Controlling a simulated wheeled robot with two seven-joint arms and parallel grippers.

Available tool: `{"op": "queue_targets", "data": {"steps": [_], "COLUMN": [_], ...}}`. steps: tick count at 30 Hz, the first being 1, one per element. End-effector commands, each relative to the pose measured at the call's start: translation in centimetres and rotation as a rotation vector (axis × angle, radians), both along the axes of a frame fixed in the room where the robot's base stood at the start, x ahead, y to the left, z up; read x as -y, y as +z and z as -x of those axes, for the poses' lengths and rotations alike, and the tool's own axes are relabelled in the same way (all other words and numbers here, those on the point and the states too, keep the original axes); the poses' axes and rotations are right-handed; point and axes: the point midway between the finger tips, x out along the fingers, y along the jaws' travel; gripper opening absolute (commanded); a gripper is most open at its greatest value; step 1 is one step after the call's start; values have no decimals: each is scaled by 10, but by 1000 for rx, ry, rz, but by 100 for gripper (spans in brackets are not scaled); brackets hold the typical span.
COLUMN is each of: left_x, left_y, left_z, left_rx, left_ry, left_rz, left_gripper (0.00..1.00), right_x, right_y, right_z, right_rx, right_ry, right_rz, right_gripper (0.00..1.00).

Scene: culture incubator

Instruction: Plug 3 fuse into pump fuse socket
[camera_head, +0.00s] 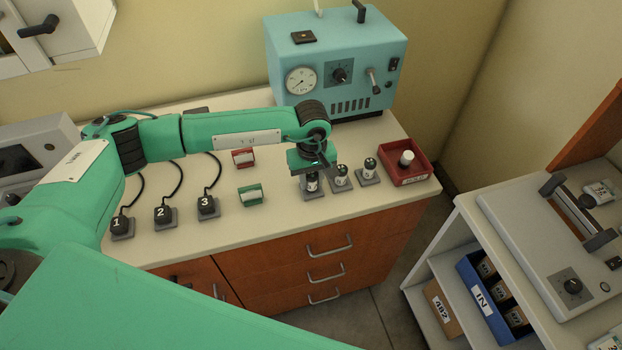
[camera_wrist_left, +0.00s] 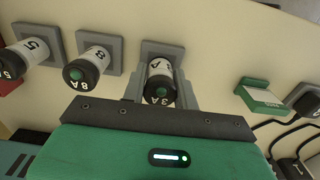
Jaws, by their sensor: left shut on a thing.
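The fuse marked 3 A (camera_wrist_left: 160,82) has a white body and a black cap with a green dot. It sits at its grey square base (camera_wrist_left: 166,50); I cannot tell whether it is fully seated. My left gripper (camera_head: 312,172) is down over it, and its fingers (camera_wrist_left: 160,92) are shut on the fuse, one on each side. The pump seems to be the teal box (camera_head: 335,68) with a gauge at the back. A small dark square fitting (camera_head: 303,37) is on its top; I cannot tell whether it is the fuse socket. My right gripper is not in view.
Two other fuses, 8 A (camera_wrist_left: 90,67) and 5 A (camera_wrist_left: 30,52), stand on grey bases beside it. A red tray (camera_head: 418,176) holds a white-capped item. Red (camera_head: 244,158) and green (camera_head: 250,195) blocks and numbered corded plugs (camera_head: 165,214) lie left. The counter's front strip is clear.

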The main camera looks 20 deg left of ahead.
Motion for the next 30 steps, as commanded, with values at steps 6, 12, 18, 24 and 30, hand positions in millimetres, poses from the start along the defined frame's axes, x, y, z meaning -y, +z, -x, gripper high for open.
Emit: {"op": "queue_targets", "data": {"steps": [6,12,18,24,30], "left_x": [0,0,0,0,0], "left_y": [10,18,26,34,42], "left_z": [0,0,0,0,0], "left_rx": [0,-1,1,1,0], "left_ry": [0,0,0,0,0], "left_rz": [0,1,1,0,0], "left_gripper": [0,0,0,0,0], "right_x": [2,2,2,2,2], "right_y": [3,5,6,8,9], "right_z": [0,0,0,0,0], "right_rx": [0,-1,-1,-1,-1], "right_ry": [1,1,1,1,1], "right_rz": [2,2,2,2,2], "right_gripper": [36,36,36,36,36]}}
